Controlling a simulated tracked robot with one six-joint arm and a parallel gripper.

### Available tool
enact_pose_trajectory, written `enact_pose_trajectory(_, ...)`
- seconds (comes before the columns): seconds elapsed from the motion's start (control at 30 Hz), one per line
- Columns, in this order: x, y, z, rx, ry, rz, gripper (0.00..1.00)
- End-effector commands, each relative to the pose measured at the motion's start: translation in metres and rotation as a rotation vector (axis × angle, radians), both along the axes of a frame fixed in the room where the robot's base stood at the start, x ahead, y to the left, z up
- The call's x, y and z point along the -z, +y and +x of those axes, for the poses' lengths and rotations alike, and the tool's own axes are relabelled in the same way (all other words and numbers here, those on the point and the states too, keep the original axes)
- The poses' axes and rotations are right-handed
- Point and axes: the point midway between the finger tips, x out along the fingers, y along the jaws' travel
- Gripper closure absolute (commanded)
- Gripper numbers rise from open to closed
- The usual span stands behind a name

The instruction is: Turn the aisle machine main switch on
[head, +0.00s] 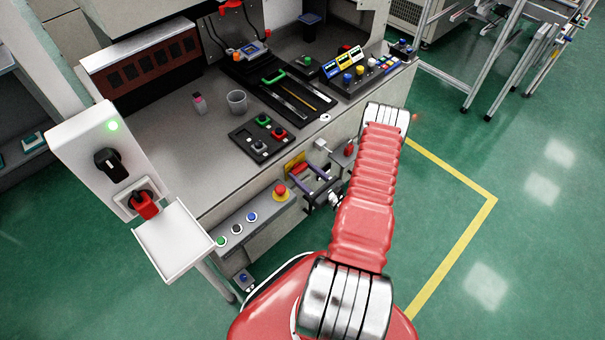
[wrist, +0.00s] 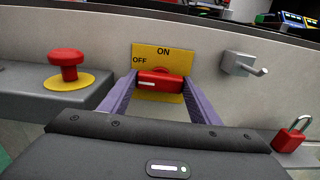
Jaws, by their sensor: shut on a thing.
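The main switch is a red handle (wrist: 160,78) on a yellow plate (wrist: 172,55) marked ON at the top and OFF at the left. The handle lies roughly level, and a white mark on it is toward the left, the OFF side. My gripper (wrist: 160,88) has its two purple fingers shut on the handle, one at each end. In the head view the yellow plate (head: 294,162) shows on the machine's front, with my gripper (head: 309,178) at it.
A red emergency button (wrist: 66,62) on a grey box is close left of my gripper. A metal hook (wrist: 243,65) and a red padlock (wrist: 293,134) are at the right. A white post (head: 85,145) with another switch stands left. Green floor (head: 520,230) is clear at right.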

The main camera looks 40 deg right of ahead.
Motion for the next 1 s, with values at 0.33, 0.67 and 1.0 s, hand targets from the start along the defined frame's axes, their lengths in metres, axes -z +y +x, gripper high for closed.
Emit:
enact_pose_trajectory(0.33,0.0005,0.0004,-0.0001,-0.002,0.005,0.146,0.66)
enact_pose_trajectory(0.67,0.0009,-0.0006,-0.0001,-0.001,0.014,0.425,0.66)
enact_pose_trajectory(1.0,0.0016,-0.0017,-0.0002,0.000,0.023,0.747,0.66)
